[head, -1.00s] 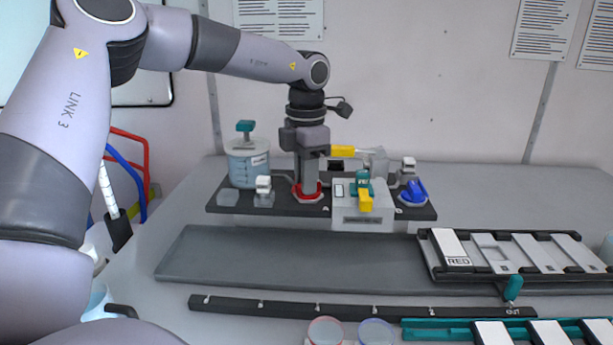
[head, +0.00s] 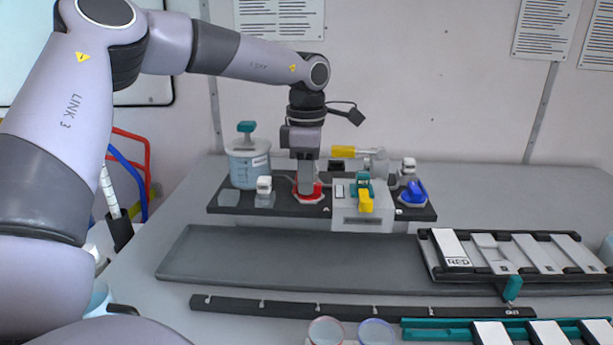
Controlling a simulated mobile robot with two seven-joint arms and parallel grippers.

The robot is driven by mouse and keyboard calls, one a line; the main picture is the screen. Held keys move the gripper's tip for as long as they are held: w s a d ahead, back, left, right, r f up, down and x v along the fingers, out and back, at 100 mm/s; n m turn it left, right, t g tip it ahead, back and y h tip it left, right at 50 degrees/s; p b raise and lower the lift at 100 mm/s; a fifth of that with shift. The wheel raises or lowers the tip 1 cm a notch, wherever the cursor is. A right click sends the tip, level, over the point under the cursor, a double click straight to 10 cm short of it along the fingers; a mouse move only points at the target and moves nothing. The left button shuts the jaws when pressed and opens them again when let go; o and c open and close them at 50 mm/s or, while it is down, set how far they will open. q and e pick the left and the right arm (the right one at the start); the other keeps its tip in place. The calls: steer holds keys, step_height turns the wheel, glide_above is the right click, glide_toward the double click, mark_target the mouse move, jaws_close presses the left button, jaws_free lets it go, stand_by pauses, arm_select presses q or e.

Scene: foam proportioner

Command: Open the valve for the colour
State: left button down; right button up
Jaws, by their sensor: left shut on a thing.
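My left gripper (head: 306,187) points straight down over the red valve (head: 308,197) on the dark base plate of the proportioner. It is shut on the red valve's handle, which its fingers mostly hide; a red rim shows around the fingertips. The blue valve (head: 413,191) sits at the right end of the plate with its handle in plain view. A card slot on the rack at the right holds a white card marked RED (head: 452,249). My right gripper is not in view.
A clear container with a teal top (head: 247,163) stands at the plate's left end. A grey box with teal and yellow levers (head: 362,208) stands just right of my gripper.

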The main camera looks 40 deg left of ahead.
arm_select(q)
steer(key=c, duration=1.1)
jaws_free()
steer(key=shift+o, duration=0.2)
steer(key=shift+r, duration=3.65)
steer(key=shift+f, duration=0.1)
